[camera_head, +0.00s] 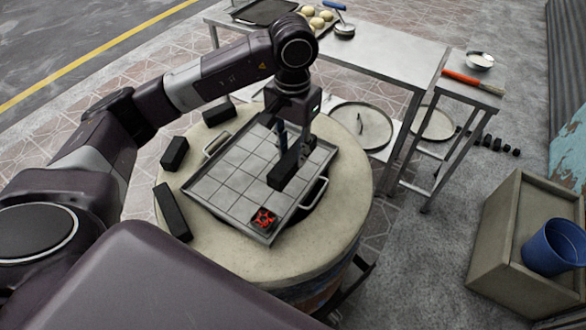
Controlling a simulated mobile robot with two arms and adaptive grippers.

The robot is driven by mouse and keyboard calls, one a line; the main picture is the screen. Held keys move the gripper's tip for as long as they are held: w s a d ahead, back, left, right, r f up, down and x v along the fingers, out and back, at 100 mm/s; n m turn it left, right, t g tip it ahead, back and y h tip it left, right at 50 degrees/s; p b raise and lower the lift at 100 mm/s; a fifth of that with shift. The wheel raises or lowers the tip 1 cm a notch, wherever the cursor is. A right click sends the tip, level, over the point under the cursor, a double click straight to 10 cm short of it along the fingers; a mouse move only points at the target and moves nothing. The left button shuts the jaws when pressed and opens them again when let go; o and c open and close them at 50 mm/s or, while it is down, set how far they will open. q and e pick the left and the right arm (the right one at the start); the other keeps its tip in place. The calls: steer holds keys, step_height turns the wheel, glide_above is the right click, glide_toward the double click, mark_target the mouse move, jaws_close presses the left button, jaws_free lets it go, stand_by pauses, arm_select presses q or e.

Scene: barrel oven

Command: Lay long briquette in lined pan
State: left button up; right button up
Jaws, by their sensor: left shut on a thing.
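A grey pan (224,191) lined with square tiles lies on the round top of the barrel oven, with a handle at each end. My left gripper (293,150) points down over the pan's right part. It is shut on a long black briquette (285,171), which is at or just above the tiles; I cannot tell whether it touches them. A small black and glowing red piece (263,218) sits in the pan's near corner. Other black briquettes lie on the oven top left of the pan: a long one (172,212) and shorter ones (174,153) (218,113). My right gripper is out of view.
The pale round oven top (340,215) surrounds the pan. A metal table (385,52) behind holds a tray of dough balls (318,20).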

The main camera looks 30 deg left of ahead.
mark_target(293, 155)
arm_select(q)
step_height(293, 155, down, 3)
steer(key=shift+r, duration=0.15)
steer(key=shift+f, duration=0.3)
step_height(293, 155, down, 3)
steer(key=shift+f+p, duration=0.15)
steer(key=shift+p, duration=0.45)
steer(key=shift+f, duration=0.7)
steer(key=o, duration=0.9)
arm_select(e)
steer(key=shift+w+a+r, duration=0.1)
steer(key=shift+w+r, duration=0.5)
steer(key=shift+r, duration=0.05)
arm_select(q)
steer(key=shift+r, duration=0.1)
